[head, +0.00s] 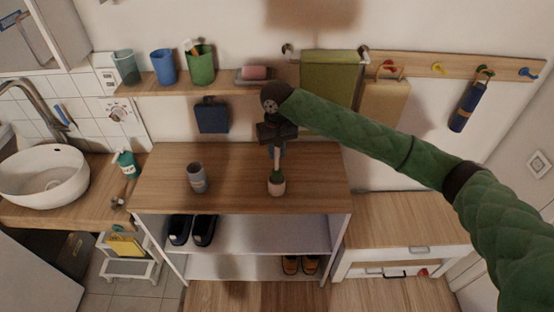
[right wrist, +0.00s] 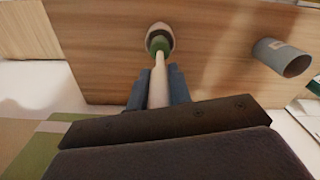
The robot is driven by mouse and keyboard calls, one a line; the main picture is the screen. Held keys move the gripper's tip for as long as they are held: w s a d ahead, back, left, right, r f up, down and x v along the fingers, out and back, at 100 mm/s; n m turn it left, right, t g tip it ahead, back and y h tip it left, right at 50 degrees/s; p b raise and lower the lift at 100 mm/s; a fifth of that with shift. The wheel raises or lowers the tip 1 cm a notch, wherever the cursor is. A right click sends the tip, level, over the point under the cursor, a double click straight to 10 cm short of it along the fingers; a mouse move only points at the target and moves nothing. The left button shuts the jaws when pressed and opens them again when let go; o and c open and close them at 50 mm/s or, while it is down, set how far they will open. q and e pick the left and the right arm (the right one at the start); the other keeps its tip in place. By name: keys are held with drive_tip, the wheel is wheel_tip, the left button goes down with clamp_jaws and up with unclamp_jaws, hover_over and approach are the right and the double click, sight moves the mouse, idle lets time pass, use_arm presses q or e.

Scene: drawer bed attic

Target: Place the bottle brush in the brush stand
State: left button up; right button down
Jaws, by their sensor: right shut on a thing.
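My right gripper (head: 277,152) points down over the wooden top of the shelf unit. In the right wrist view its two blue-grey fingers (right wrist: 164,92) are shut on the pale handle of the bottle brush (right wrist: 159,66). The brush hangs upright, with a green collar and a rounded cream end; it also shows in the head view (head: 277,180). I cannot tell whether its lower end touches the top. A grey, hollow cup, apparently the brush stand (head: 197,180), stands to the left of the brush; it also shows in the right wrist view (right wrist: 283,57). My left gripper is not in view.
The wooden top (head: 235,199) is otherwise clear. A wall shelf (head: 190,87) behind holds several cups and a soap dish (head: 254,76). A green towel (head: 331,78) hangs behind my right arm. A washbasin (head: 42,176) is at left; shoes (head: 192,229) sit below.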

sight(277, 157)
drive_tip(key=shift+s+f, duration=0.15)
drive_tip(key=shift+f, duration=0.35)
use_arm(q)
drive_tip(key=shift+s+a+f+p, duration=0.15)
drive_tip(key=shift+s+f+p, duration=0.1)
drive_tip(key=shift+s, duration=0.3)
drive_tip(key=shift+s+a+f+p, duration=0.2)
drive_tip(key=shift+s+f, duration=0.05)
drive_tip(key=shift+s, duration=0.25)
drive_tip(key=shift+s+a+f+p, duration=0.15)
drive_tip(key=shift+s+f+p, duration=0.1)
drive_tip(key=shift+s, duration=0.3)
use_arm(e)
drive_tip(key=shift+f, duration=1.55)
drive_tip(key=c, duration=1.4)
unclamp_jaws()
drive_tip(key=shift+f, duration=0.15)
drive_tip(key=shift+o, duration=0.6)
